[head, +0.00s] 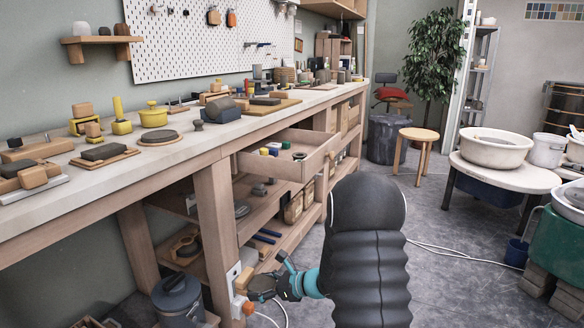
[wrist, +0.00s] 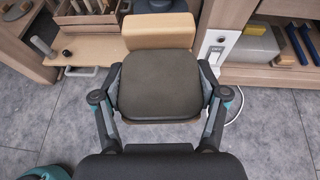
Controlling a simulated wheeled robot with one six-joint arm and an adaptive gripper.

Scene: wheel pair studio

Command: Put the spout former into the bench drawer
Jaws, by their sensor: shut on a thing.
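My gripper (head: 272,286) is low in front of the bench leg, below the bench drawer. Its fingers (wrist: 160,92) are shut on the sides of a dark, rounded-square pad with pale wood, which I take to be the spout former (wrist: 158,78). In the head view the spout former (head: 261,284) is small and partly hidden by the fingers. A pale wooden block (wrist: 158,30) shows at its far edge; I cannot tell whether it is joined. The bench drawer (head: 309,160) is pulled open under the bench top, with several small items inside.
The bench top (head: 190,140) is crowded with tools, blocks and a yellow pot (head: 153,116). Shelves below hold more tools. A white socket box (wrist: 215,52) is on the leg near the gripper. A stool (head: 415,145) stands further back.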

